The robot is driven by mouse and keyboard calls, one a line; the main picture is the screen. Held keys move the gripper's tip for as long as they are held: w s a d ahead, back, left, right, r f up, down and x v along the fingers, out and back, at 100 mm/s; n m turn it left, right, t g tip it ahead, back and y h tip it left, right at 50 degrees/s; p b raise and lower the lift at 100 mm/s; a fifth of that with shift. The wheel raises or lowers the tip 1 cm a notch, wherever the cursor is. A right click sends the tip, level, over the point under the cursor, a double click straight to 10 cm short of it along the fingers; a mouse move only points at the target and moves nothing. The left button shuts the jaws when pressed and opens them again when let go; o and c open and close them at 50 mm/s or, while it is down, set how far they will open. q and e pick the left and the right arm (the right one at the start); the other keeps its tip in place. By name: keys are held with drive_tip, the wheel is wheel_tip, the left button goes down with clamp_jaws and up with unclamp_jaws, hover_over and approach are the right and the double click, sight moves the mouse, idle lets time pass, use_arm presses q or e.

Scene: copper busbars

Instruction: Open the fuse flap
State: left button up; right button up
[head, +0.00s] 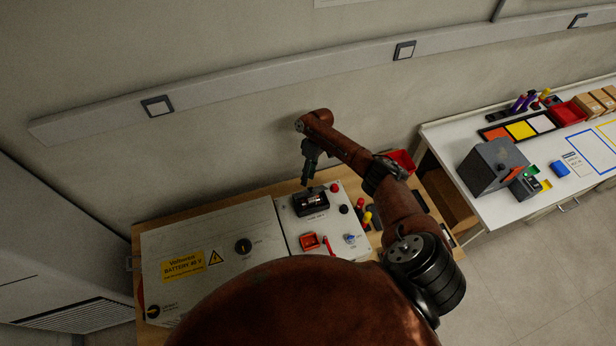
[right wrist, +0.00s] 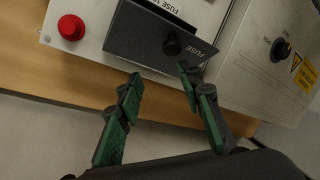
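The black fuse holder (head: 310,203) sits on the light panel of the battery box. Its flap (right wrist: 150,35) appears raised, with its dark outer face and FUSE lettering toward the right wrist camera. A light, reddish item, apparently the fuse (head: 313,199), shows inside the holder in the head view. A round black knob (right wrist: 172,45) stands out from the flap. My right gripper (head: 307,180) is on the wall side of the flap. In the right wrist view its green-padded fingers (right wrist: 160,75) are spread and empty, one tip near the knob. My left gripper is out of view.
A red button (right wrist: 71,27) is beside the fuse holder. A side table (head: 480,209) with a grey box (head: 490,165) stands right. The wall is close behind.

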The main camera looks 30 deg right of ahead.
drive_tip(key=v, duration=1.2)
drive_tip(key=shift+d, duration=0.1)
drive_tip(key=shift+c, duration=0.3)
